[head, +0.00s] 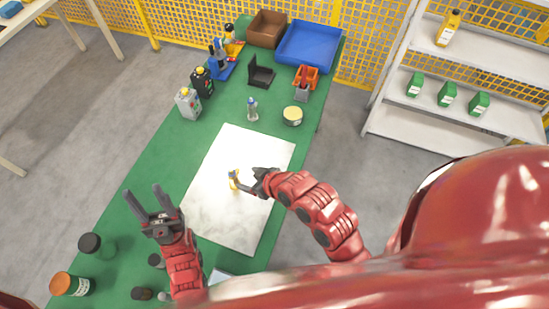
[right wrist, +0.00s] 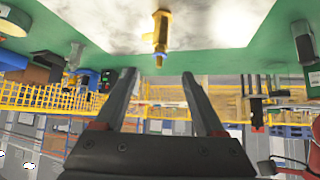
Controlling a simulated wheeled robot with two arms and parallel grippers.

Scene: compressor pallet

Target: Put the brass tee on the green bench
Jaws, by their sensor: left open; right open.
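The brass tee (head: 234,180) stands on a pale metal sheet (head: 215,215), which lies on the green bench (head: 160,150). In the right wrist view the tee (right wrist: 161,32) is a golden fitting with a bluish end, lined up with the gap between my right fingers. My right gripper (head: 246,183) is open beside the tee, on its right side in the head view; in the right wrist view the fingertips (right wrist: 158,74) look just short of it. Whether they touch it I cannot tell. My left gripper (head: 151,196) is open and empty over the bench, left of the sheet.
Several bottles, a blue tray (head: 310,44), a brown box (head: 267,29) and a round tin (head: 292,116) stand toward the far end. Jars (head: 70,284) stand at the near left. Bare bench lies left of the sheet. White shelves (head: 440,120) stand at right.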

